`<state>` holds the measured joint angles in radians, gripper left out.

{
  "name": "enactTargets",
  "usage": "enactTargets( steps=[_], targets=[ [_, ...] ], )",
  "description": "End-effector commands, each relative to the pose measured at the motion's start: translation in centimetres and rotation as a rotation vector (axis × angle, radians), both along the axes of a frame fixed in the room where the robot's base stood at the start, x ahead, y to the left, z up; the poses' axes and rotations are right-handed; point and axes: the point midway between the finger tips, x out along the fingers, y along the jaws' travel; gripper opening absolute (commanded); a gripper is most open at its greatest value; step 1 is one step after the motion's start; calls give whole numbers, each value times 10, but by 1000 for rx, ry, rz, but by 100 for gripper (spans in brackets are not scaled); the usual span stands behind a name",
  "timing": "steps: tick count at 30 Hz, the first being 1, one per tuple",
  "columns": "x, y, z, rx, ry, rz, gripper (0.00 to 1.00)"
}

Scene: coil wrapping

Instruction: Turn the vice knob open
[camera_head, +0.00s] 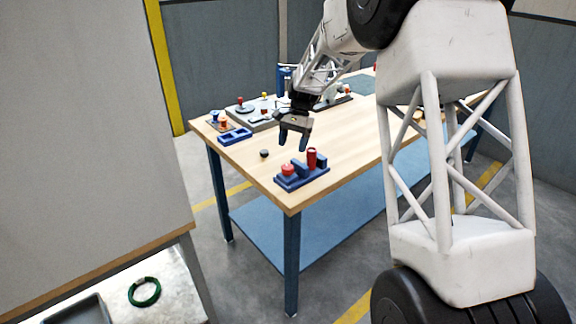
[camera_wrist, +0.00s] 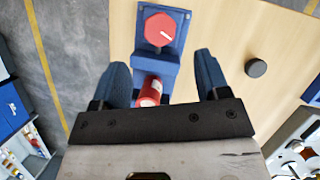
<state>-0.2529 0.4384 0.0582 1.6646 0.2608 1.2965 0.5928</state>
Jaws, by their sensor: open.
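The vice is a small blue block (camera_head: 302,181) near the front corner of the wooden table. Its red hexagonal knob (camera_head: 288,169) carries a white line and also shows in the wrist view (camera_wrist: 159,29). A red cylinder (camera_head: 311,157) stands upright at the vice's other end; the wrist view shows it (camera_wrist: 150,92) partly hidden by my gripper's dark base. My gripper (camera_head: 293,143) is above the table near the vice, pointing down, with its blue fingers apart. In the wrist view my gripper (camera_wrist: 163,72) has nothing held between its fingers, and the knob lies beyond the fingertips.
A small dark puck (camera_head: 264,153) lies on the table (camera_head: 250,161) left of the vice. A blue two-slot tray (camera_head: 235,136) and a grey fixture plate (camera_head: 262,122) stand farther back. A green coil (camera_head: 144,292) lies on a separate surface at lower left. Bare wood surrounds the vice.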

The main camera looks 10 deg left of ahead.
Motion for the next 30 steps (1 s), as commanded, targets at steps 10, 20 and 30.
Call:
enactTargets(
  steps=[10, 20, 30],
  targets=[
    [-2, 1, -4, 0, -1, 0, 69],
    [-12, 6, -31, 0, 0, 1, 69],
    [-25, 11, -65, -1, 0, 0, 69]
  ],
)
